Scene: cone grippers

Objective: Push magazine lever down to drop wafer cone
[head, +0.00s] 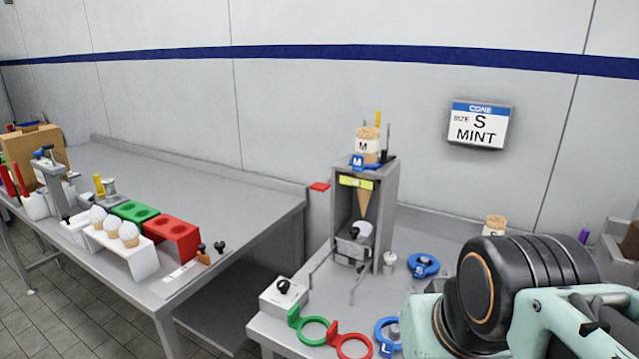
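The cone dispenser (391,215), a grey upright housing, stands on the right-hand table. A stack of wafer cones (368,143) with an "M" label sits in the magazine on top, above a blue "M" tag (357,162). A wafer cone (364,197) hangs point down inside the housing, below a yellow-green strip (356,183). A thin upright dark rod (388,136) and a yellow piece (377,118) stand by the stack; I cannot tell which part is the magazine lever. My arm fills the lower right; my gripper is not in view.
Green (314,330), red (350,346) and blue (423,265) rings lie on the right table. A sign (478,125) reads size S, mint. The left table holds a white rack (120,250) of filled cones and green and red holders. A gap separates the tables.

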